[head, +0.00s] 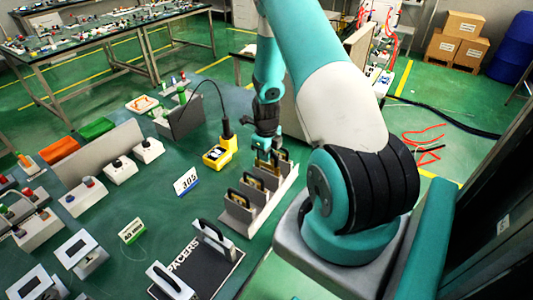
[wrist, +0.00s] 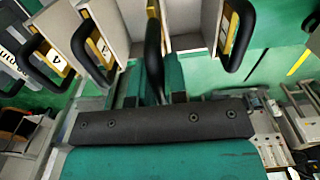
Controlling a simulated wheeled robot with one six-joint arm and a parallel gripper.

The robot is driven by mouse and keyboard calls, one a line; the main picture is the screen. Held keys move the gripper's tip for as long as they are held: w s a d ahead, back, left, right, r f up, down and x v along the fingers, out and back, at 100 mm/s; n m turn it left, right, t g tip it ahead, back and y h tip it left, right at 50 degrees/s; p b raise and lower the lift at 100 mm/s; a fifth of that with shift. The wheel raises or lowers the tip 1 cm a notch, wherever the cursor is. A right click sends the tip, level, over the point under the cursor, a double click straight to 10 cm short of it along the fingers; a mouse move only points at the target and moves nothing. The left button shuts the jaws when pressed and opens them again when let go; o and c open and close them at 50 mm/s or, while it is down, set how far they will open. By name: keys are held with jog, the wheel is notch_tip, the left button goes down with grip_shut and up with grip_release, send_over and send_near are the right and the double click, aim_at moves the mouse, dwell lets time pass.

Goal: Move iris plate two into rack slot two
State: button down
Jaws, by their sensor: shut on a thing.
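The light grey rack (head: 262,207) stands on the green bench, with upright dividers and black-handled yellow plates in it. One plate (head: 240,197) sits at its near end. My gripper (head: 264,150) is at the rack's far end. In the wrist view, my gripper (wrist: 161,80) is shut on a black handle (wrist: 153,50), seen edge-on between the fingers. The plate under this handle is mostly hidden, and I cannot read its number or tell how deep it sits. Other handled plates stand to its left (wrist: 103,48) and right (wrist: 232,32).
A black SPACERS tray (head: 205,268) with two handles lies in front of the rack. A yellow meter (head: 216,155) and a 305 card (head: 186,181) stand left of the rack. Switch boxes (head: 119,169) are farther left. Open bench lies between them.

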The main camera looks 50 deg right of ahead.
jog(key=shift+f+b, duration=1.45)
jog(key=shift+f, duration=0.45)
jog(key=c, duration=1.1)
grip_release()
notch_tip(320, 180, up, 18)
jog(key=b, duration=0.3)
jog(key=shift+f, duration=0.25)
